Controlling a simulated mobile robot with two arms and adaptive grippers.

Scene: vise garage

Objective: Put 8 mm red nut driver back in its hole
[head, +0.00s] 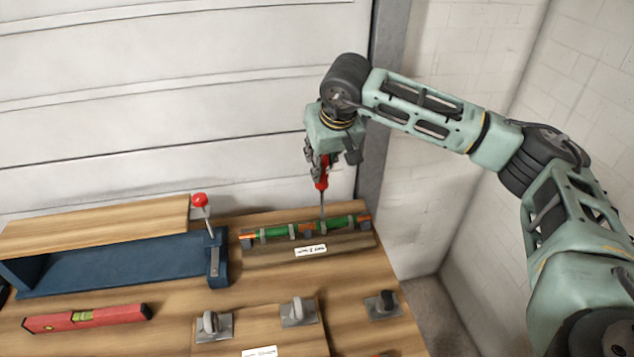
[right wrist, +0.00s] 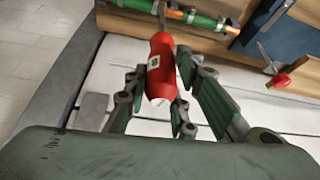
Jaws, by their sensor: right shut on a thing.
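The red nut driver (head: 321,174) hangs nearly upright from my right gripper (head: 319,160), its thin metal shaft pointing down. In the right wrist view the red handle (right wrist: 161,72) sits between the green fingers of the right gripper (right wrist: 160,85), which is shut on it. The shaft's lower end is close to a green tube with orange ends (head: 303,229) on a labelled wooden block (head: 345,246). I cannot tell whether the shaft touches the tube or stands behind it. No driver hole can be made out. My left gripper is out of view.
A blue metal bender with a red-knobbed lever (head: 120,265) stands left of the block on the wooden bench (head: 170,335). A red level (head: 87,318) lies in front. Grey clamp-like fittings (head: 298,312) sit near the front. A white panelled wall (head: 180,110) rises behind.

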